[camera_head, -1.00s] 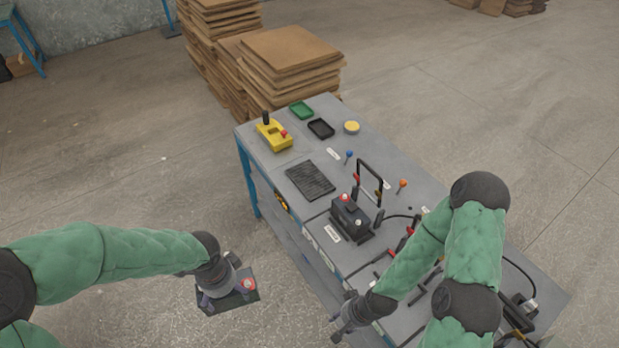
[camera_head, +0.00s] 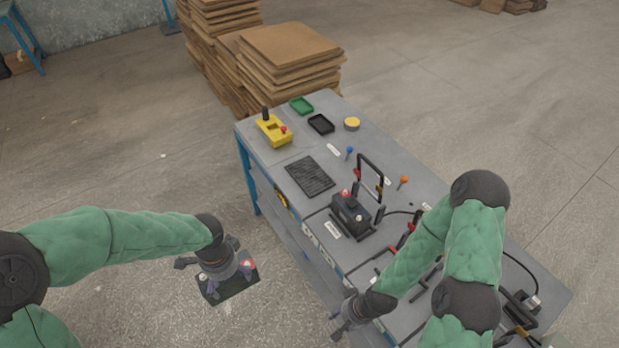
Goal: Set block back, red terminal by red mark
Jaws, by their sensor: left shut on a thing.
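A dark block (camera_head: 236,287) with a red terminal at its upper right and a pale one at its left hangs over the floor, left of the bench. My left gripper (camera_head: 218,280) is shut on it from above and hides part of it. A similar dark block (camera_head: 350,215) with a red terminal and a pale terminal stands upright on the bench beside a black frame. My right gripper (camera_head: 345,325) is at the bench's near edge, away from both blocks; its fingers are too small to tell open from shut. I cannot make out a red mark with certainty.
The grey bench (camera_head: 400,165) holds a ribbed black mat (camera_head: 310,177), a yellow device (camera_head: 273,131), green (camera_head: 301,106) and black (camera_head: 320,124) trays, and blue and orange knobs. Cables and clamps crowd its right part. Cardboard stacks (camera_head: 290,60) stand behind.

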